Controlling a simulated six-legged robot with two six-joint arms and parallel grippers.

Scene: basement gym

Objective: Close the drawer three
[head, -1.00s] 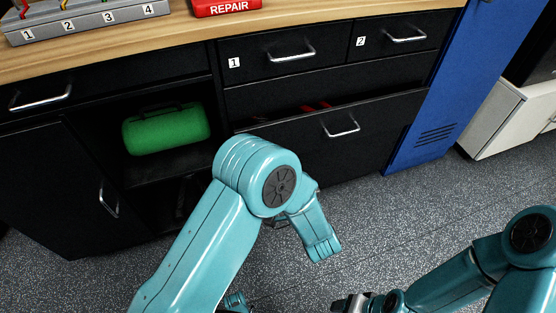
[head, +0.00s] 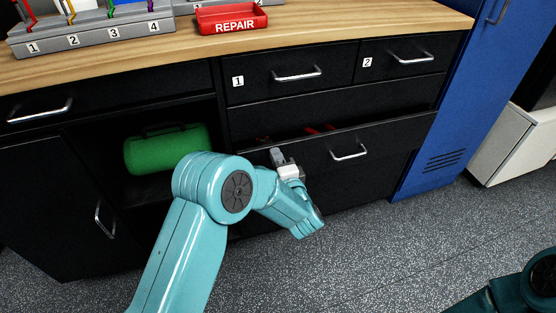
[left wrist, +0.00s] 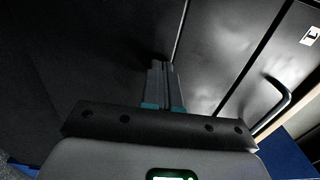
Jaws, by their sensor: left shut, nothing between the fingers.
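The wide lower drawer (head: 385,150), under drawers 1 and 2, stands partly open, with red items (head: 318,129) showing inside over its top edge. I see no number on it; I take it as drawer three. Its silver handle (head: 348,151) is on the front. My left gripper (head: 277,155) is shut and empty near the left part of this drawer's upper edge, left of the handle; I cannot tell if it touches. In the left wrist view its closed fingers (left wrist: 164,86) are in front of dark panels. My right gripper is out of view.
Drawer 1 (head: 270,73) and drawer 2 (head: 400,58) are shut above. A green case (head: 165,150) lies in the open shelf to the left. A red REPAIR tray (head: 232,18) stands on the wooden top. A blue locker (head: 460,100) stands to the right. The floor in front is clear.

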